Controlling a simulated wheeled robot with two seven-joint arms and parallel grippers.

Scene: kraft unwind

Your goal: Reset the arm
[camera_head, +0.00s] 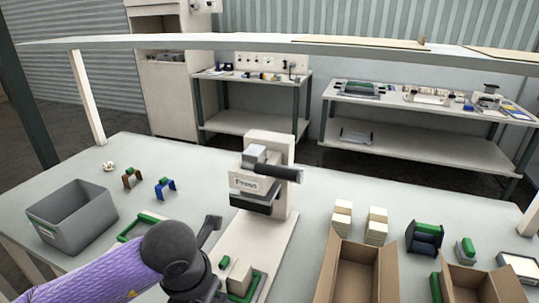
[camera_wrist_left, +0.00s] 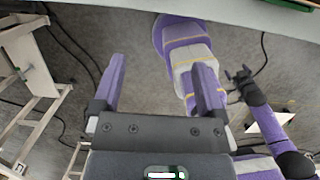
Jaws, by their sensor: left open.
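My left gripper (camera_wrist_left: 157,75) shows in the left wrist view with its two purple fingers wide apart and nothing between them. It faces the grey floor. In the head view a purple arm of mine enters from the lower left over the near edge of the table. A dark, pronged shape beside my purple parts at the right of the left wrist view is unclear. I see no right gripper that I can identify.
A grey bin (camera_head: 72,217) stands on the worktable (camera_head: 315,190) at the left. Two small brackets (camera_head: 132,178) (camera_head: 165,188) lie beyond it. Open cardboard boxes (camera_head: 353,275) (camera_head: 470,283), pale block stacks (camera_head: 376,226) and a dark blue-and-green part (camera_head: 424,238) are at the right. Cables cross the floor.

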